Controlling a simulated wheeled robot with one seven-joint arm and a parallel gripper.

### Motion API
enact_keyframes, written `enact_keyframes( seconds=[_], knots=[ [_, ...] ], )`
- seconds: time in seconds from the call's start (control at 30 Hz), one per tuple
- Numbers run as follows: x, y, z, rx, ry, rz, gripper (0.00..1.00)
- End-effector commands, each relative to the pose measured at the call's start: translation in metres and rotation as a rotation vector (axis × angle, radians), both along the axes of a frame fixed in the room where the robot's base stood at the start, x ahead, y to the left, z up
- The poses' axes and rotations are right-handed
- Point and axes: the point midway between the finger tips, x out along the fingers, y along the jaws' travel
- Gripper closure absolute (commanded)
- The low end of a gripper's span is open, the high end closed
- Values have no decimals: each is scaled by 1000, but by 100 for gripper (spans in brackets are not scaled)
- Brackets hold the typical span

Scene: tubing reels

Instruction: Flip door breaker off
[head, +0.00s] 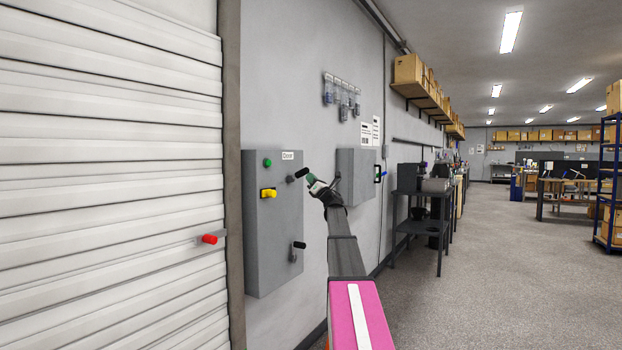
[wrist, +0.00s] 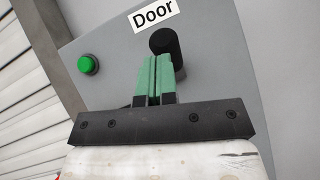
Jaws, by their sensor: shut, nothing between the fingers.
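A grey control box (head: 262,220) with a "Door" label (head: 288,156) hangs on the wall right of the roller door. On its face are a green button (head: 267,162), a yellow switch (head: 268,193), an upper black-handled lever (head: 301,173) and a lower black-handled lever (head: 299,245). My gripper (head: 312,182) is just right of the upper lever. In the wrist view my gripper's green fingers (wrist: 153,68) are shut and empty, pointing at the upper lever's black knob (wrist: 164,41), which they partly overlap. I cannot tell whether they touch it.
The white roller door (head: 110,170) with a red handle (head: 209,239) is at the left. A second grey box (head: 356,175) is on the wall just beyond my gripper. A dark cart (head: 420,205) stands farther along the wall.

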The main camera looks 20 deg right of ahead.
Motion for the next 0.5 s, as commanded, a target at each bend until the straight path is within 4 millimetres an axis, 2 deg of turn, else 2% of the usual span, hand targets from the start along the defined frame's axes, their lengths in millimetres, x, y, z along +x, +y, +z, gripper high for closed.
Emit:
enact_keyframes(
  seconds=[0.2, 0.5],
  knots=[
    [-23, 7, -31, 3, 3, 2, 100],
    [-77, -23, -48, 1, 2, 0, 100]
  ],
)
